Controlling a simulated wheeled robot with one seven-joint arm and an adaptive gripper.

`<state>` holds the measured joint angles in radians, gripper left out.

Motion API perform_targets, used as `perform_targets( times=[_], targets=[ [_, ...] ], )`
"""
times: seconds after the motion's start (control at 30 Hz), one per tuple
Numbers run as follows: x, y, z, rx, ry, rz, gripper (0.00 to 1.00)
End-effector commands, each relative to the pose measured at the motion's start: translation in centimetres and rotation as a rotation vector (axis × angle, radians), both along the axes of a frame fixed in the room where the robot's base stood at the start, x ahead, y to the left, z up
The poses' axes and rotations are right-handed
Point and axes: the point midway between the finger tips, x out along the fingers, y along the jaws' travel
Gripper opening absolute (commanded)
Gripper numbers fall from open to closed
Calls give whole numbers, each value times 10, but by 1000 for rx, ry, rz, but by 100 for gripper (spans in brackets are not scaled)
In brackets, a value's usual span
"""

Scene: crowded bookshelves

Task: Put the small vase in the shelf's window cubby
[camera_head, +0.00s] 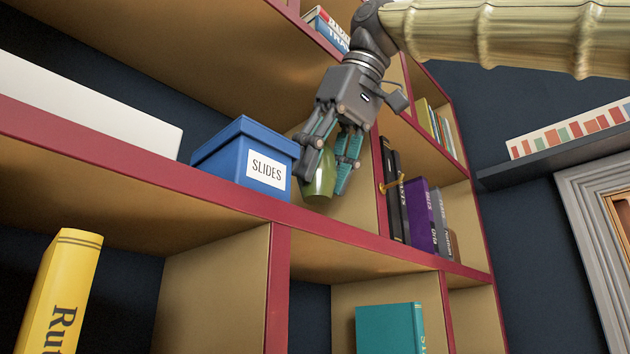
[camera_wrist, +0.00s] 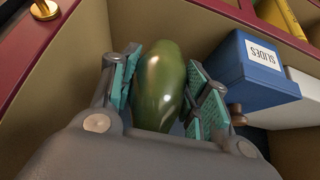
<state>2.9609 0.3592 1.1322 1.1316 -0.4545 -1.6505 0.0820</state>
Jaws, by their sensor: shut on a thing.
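The small vase (camera_head: 321,177) is green and glossy. My gripper (camera_head: 333,165) points down into a cubby and is shut on the vase, with a teal-padded finger on either side. In the wrist view the vase (camera_wrist: 159,85) lies between the finger pads of my gripper (camera_wrist: 160,90). The vase is inside the cubby of the red-edged shelf (camera_head: 330,230), just right of a blue box labelled SLIDES (camera_head: 247,158). I cannot tell whether its base touches the shelf board. Part of the vase is hidden by the fingers.
The blue box also shows close to the fingers in the wrist view (camera_wrist: 258,72). A divider (camera_head: 381,190) with a brass knob (camera_head: 391,184) stands on the right. Dark and purple books (camera_head: 419,212) fill the cubby beyond it. A white box (camera_head: 85,115) lies further left.

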Motion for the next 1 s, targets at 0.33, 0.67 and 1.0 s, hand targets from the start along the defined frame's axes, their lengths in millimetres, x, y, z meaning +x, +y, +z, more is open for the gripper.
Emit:
perform_targets(
  times=[0.33, 0.67, 1.0],
  targets=[
    [14, 7, -9, 0, 2, 0, 18],
    [14, 7, -35, 1, 2, -1, 18],
    [13, 8, -38, 1, 1, -2, 18]
  ],
)
